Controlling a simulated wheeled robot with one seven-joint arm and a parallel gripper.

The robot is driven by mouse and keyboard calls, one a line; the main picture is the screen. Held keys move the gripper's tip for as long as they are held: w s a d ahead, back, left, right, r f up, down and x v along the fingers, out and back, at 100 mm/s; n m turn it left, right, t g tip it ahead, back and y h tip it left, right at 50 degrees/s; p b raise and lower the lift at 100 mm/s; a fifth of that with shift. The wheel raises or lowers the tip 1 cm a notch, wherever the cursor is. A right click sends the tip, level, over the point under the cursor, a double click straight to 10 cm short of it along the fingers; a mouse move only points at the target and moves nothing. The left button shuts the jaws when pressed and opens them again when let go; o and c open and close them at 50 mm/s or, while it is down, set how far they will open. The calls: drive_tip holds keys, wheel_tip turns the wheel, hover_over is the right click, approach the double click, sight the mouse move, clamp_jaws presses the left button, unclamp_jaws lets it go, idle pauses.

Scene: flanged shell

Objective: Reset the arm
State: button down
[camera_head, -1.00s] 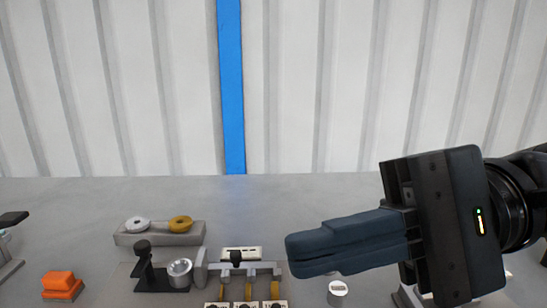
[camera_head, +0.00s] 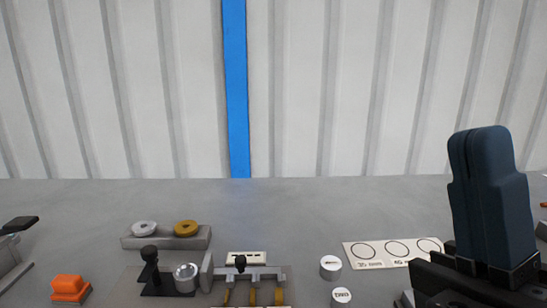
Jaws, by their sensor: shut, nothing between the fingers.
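My gripper (camera_head: 489,142) is at the right of the head view, its dark blue fingers pointing up. The fingers are pressed together with nothing between them. It stands in front of the right part of the table and touches nothing that I can see. Its black body is cut off by the lower right edge, and most of my arm is out of view.
The grey table (camera_head: 300,205) holds a white card with circles (camera_head: 380,254), a small metal cylinder (camera_head: 330,268), a block with two rings (camera_head: 165,238), a black clamp fixture (camera_head: 160,275), a slotted fixture (camera_head: 245,275) and an orange block (camera_head: 70,288). The table's back is clear.

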drive_tip(key=s+d+f+m+g+h, duration=0.2)
drive_tip(key=s+f+m+h, duration=0.1)
drive_tip(key=f+m+h, duration=0.7)
drive_tip(key=s+d+f+m+g+h, duration=0.2)
drive_tip(key=s+f+m+h, duration=0.2)
drive_tip(key=f+m+h, duration=0.55)
drive_tip(key=s+d+f+m+g+y, duration=0.1)
drive_tip(key=s+d+f+m+g, duration=0.1)
drive_tip(key=s, duration=0.5)
drive_tip(key=s+d+f+m+g+y+p, duration=0.1)
drive_tip(key=s+d+f+m+g+y, duration=0.1)
drive_tip(key=s+f+m+g, duration=0.3)
wheel_tip(320, 180, down, 5)
drive_tip(key=shift+s+d+r+g, duration=0.2)
drive_tip(key=shift+s+d+g, duration=0.2)
drive_tip(key=shift+s+d, duration=0.55)
